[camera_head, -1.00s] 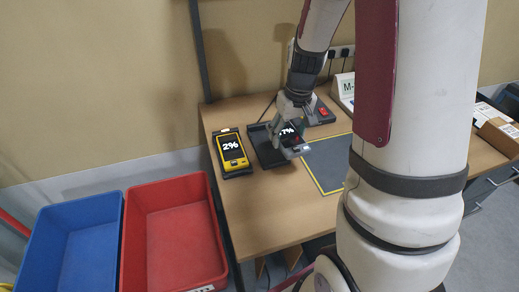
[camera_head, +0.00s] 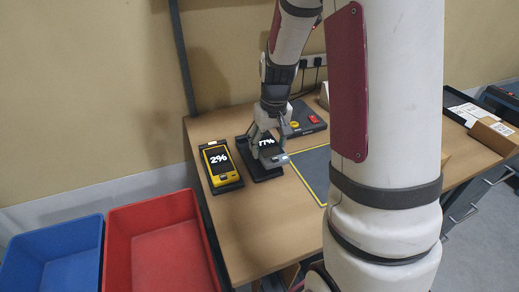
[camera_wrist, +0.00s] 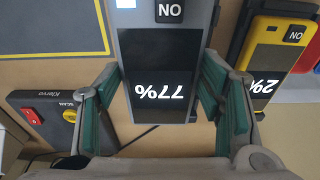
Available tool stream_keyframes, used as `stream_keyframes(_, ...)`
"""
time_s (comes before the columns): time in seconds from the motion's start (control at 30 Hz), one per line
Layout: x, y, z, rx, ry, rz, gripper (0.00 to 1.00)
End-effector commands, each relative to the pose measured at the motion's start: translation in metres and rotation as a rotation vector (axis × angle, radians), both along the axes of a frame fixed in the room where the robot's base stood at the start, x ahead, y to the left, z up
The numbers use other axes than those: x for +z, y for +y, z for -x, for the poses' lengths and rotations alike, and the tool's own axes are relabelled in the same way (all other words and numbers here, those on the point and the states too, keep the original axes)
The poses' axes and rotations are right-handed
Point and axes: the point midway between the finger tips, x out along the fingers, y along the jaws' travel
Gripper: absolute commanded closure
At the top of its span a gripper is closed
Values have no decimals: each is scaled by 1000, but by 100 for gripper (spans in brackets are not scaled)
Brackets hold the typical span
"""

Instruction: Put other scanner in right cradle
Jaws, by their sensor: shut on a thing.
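A grey scanner (camera_head: 271,156) with a dark screen reading 77% is in my gripper (camera_head: 266,147), at the right cradle (camera_head: 265,175). In the wrist view, the scanner (camera_wrist: 165,88) lies between green finger pads, and my gripper (camera_wrist: 165,95) is shut on its sides. The black right cradle is partly hidden under the scanner and fingers; I cannot tell whether the scanner is fully seated. A yellow scanner (camera_head: 219,163) reading 2% sits in the left cradle (camera_head: 230,187); it also shows at the right of the wrist view (camera_wrist: 275,48).
A control box (camera_head: 304,118) with red and yellow buttons stands behind and right of the right cradle. A yellow-bordered dark mat (camera_head: 313,170) lies to the right. Red (camera_head: 152,214) and blue (camera_head: 50,244) bins stand left of the table.

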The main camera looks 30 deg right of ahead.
Motion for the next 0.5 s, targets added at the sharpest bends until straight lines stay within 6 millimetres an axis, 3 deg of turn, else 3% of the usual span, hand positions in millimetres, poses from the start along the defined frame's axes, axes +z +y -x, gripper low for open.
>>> stream_keyframes(0.2, -3, 11, -28, 1, -1, 0, 76)
stream_keyframes(0.37, -9, 11, -30, -1, 0, 0, 76)
stream_keyframes(0.5, -28, 12, -29, -1, 4, -2, 76)
